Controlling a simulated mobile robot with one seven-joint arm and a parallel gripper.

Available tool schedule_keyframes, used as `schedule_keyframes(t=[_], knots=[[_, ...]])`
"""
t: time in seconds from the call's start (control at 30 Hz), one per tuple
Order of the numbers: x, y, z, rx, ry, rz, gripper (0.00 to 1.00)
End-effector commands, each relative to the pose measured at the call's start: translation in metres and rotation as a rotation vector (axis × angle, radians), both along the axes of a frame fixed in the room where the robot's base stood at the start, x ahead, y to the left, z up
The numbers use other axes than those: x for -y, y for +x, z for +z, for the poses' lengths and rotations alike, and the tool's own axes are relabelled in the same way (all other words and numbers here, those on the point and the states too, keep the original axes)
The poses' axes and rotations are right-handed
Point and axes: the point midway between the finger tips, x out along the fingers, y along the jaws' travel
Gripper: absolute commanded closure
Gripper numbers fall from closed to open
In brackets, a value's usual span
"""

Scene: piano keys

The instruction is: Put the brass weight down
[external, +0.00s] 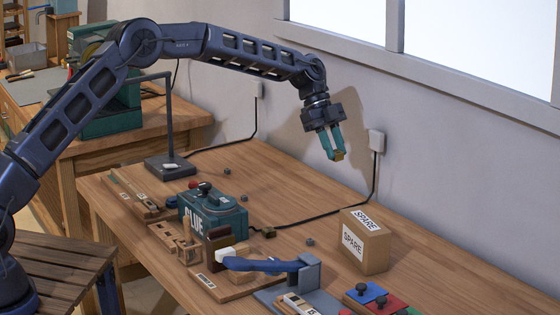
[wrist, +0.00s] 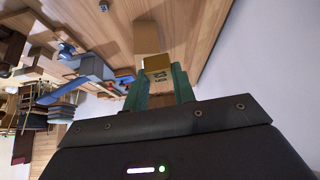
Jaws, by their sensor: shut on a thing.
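My gripper (external: 333,151) is held high above the back of the workbench, near the wall, with its teal fingers pointing down. It is shut on the small brass weight (external: 339,157), which shows at the fingertips and is clear of the bench. In the wrist view the brass weight (wrist: 156,62) sits at the ends of the teal fingers (wrist: 160,86). The fingers hide part of it.
The SPARE box (external: 365,241) stands on the workbench (external: 310,205) right of my gripper. A cable crosses the bench. Bare wood lies below my gripper.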

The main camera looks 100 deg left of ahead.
Motion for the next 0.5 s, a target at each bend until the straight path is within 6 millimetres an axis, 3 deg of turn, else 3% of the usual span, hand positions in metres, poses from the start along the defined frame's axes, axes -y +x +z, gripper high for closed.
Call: schedule_keyframes(t=[0.27, 0.5], knots=[[-0.086, -0.067, -0.007, 0.000, 0.002, 0.448, 0.95], [-0.160, -0.141, -0.007, 0.000, 0.003, 0.872, 0.95]])
